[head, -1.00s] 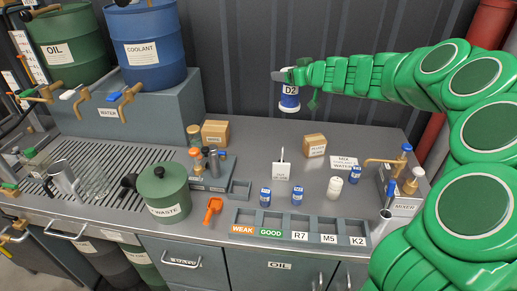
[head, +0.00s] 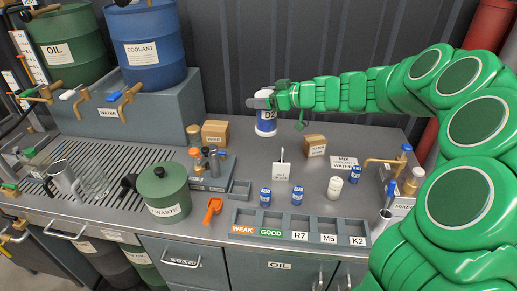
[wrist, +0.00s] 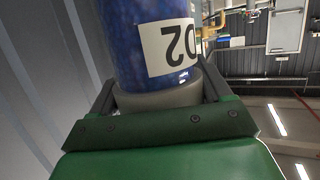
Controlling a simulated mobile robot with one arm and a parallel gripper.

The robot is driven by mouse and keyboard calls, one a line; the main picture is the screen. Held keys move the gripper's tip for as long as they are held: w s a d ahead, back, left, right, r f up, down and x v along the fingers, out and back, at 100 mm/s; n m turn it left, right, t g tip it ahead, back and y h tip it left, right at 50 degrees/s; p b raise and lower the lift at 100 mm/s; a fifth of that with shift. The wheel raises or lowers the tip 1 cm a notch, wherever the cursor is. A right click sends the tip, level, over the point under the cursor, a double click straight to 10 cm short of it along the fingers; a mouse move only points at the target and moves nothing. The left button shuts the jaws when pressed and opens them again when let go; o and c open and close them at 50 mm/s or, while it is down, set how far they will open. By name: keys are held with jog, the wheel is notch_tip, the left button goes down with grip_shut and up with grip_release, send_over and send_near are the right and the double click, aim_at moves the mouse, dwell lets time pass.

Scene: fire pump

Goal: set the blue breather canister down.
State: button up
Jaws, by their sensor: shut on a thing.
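The blue breather canister (head: 266,127) has a white label, which reads D2 upside down in the wrist view (wrist: 150,60). My gripper (head: 264,103) is shut on it, with one finger on each side of its pale collar in the wrist view (wrist: 160,98). In the head view the canister is upright at the back of the grey bench (head: 240,155), right of the cardboard box. Its pale lower end is at or just above the bench top; I cannot tell whether it touches. My gripper hides part of its top.
A cardboard box (head: 215,133) stands left of the canister, and another box (head: 315,145) stands to the right. A white sign (head: 285,171) and small blue bottles (head: 297,195) are in front. The dark wall (head: 260,60) is close behind. Bare bench surrounds the canister.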

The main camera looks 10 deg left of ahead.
notch_tip(320, 180, down, 5)
jog(key=shift+w+r, duration=0.1)
jog(key=w+a+f, duration=0.4)
jog(key=w+f, duration=0.9)
jog(key=shift+a, duration=0.2)
dwell(0.7)
jog(key=shift+w+f, duration=0.1)
jog(key=shift+f, duration=0.1)
jog(key=o, duration=1.6)
jog(key=shift+r, duration=0.1)
jog(key=v, duration=1.2)
